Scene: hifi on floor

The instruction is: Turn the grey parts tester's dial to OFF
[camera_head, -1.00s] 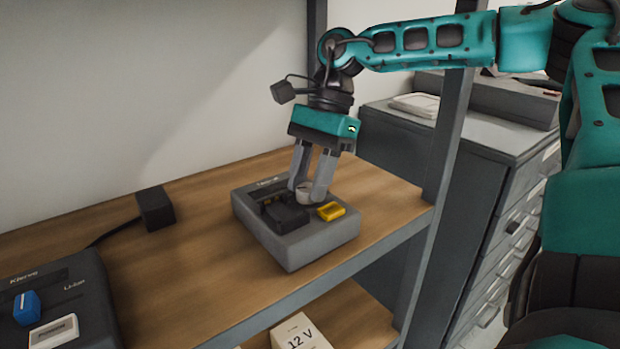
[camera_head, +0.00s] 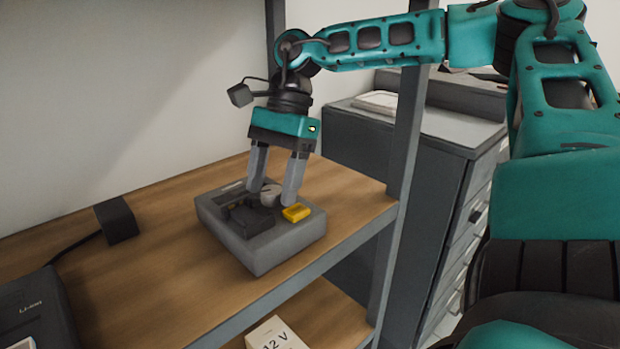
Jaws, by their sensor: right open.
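The grey parts tester (camera_head: 275,250) sits on the wooden shelf, with a black part and a yellow part (camera_head: 296,213) on its top. Its round grey dial (camera_head: 270,194) stands near the back of the top face. My right gripper (camera_head: 273,197) points down over the tester. Its two grey fingers are open, one on each side of the dial, with a visible gap between them and the dial. The dial's marking is too small to read. My left gripper is not in view.
A dark charger (camera_head: 40,305) marked Li-ion lies at the lower left, with a black power block (camera_head: 117,220) and cable behind it. A shelf post (camera_head: 402,150) stands right of the tester, before a grey drawer cabinet (camera_head: 400,165). A 12 V box (camera_head: 272,336) is on the lower shelf.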

